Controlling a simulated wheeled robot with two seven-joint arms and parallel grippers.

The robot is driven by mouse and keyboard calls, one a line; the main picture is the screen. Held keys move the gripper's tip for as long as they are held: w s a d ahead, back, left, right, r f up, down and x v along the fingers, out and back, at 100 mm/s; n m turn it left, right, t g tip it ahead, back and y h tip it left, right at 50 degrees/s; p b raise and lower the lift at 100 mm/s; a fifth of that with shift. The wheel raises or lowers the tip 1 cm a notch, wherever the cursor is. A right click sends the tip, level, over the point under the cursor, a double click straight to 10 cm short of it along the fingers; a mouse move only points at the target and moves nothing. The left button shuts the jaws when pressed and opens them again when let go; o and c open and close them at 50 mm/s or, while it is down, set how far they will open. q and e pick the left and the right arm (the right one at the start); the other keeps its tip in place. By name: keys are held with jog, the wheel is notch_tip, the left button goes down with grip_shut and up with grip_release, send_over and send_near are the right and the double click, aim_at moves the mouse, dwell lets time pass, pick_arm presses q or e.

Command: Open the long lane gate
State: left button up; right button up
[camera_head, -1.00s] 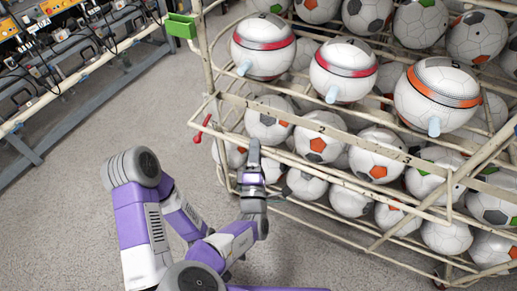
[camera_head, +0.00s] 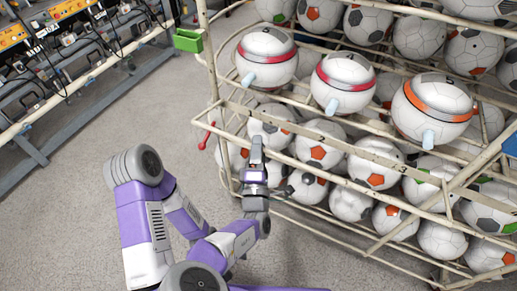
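The long lane gate seems to be the long pale rail (camera_head: 330,143) with lane numbers, running across the front of the ball rack (camera_head: 213,60). Balls lie behind and below it. A red-tipped lever (camera_head: 207,136) sticks out at the rack's left end. My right gripper (camera_head: 257,147) points up at the front of the rack, right of the red lever and close to the rail's left part. Its fingers are seen edge-on, so I cannot tell whether they are open or touch the rail. My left gripper is not in view.
Three banded balls with pale blue nozzles, one of them orange-banded (camera_head: 432,108), sit on the upper tier. Several soccer balls (camera_head: 317,143) fill the tiers. A green box (camera_head: 187,41) hangs at the rack's left post. A workbench (camera_head: 60,60) stands at upper left. Grey floor (camera_head: 70,210) is clear.

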pick_arm(q)
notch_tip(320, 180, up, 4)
jog(key=p, duration=0.3)
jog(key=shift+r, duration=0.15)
pick_arm(e)
jog(key=r, duration=0.5)
jog(key=shift+a, duration=0.2)
pick_arm(q)
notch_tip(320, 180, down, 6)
jog(key=b, duration=0.5)
jog(key=shift+b, duration=0.4)
pick_arm(e)
jog(key=s+d+f, duration=0.2)
jog(key=s+f, duration=0.1)
jog(key=f, duration=0.4)
jog(key=shift+s+f, duration=0.4)
jog(key=shift+c, duration=0.4)
